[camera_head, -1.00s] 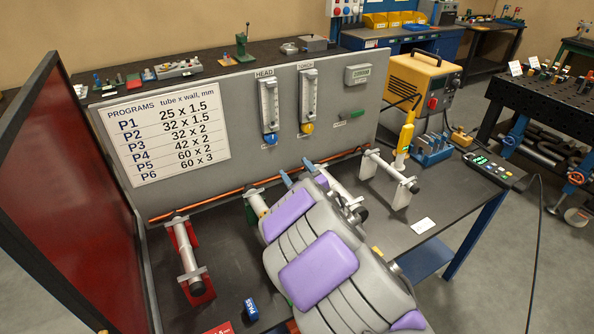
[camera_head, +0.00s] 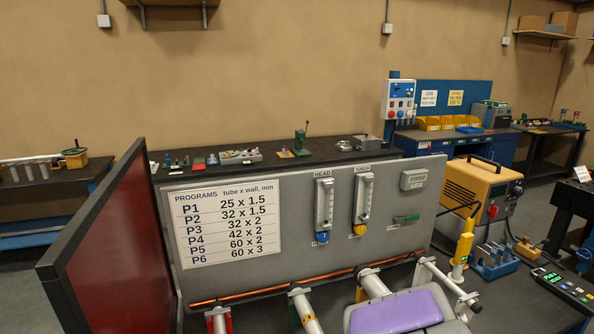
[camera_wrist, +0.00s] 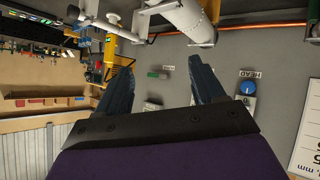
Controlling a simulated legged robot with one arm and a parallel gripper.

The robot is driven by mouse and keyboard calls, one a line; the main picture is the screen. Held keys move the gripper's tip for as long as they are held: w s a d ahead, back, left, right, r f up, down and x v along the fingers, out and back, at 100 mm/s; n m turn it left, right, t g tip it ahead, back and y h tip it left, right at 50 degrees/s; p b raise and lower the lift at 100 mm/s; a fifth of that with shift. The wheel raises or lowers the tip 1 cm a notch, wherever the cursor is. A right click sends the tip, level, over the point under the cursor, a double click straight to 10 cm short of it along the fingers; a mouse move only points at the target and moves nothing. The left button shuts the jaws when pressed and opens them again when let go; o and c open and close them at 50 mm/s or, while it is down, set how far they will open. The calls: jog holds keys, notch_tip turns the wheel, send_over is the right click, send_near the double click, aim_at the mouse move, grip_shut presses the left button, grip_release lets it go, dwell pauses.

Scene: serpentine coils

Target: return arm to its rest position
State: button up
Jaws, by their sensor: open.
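My gripper (camera_wrist: 160,88) shows in the wrist view with its two dark blue fingers spread apart and nothing between them. The wrist view is turned upside down: the grey panel with a blue-knobbed gauge (camera_wrist: 247,90) lies beyond the fingers. In the head view my grey and purple arm shows only at the bottom edge. The gripper's fingers are out of that view.
The bench carries a grey back panel (camera_head: 290,250) with a program chart (camera_head: 224,222). A red screen (camera_head: 110,240) stands at the left. Tube pieces (camera_head: 305,312), a yellow torch (camera_head: 464,242) and a yellow power unit (camera_head: 480,190) are nearby.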

jog(key=s+a+g+y, duration=0.1)
jog(key=s+a+g, duration=0.3)
jog(key=s, duration=0.8)
jog(key=s+a+g+y, duration=0.2)
jog(key=s+a+g, duration=0.2)
jog(key=s, duration=0.9)
jog(key=s+a+g+y, duration=0.1)
jog(key=s+a+g, duration=0.3)
jog(key=s, duration=0.8)
jog(key=shift+s+n, duration=0.4)
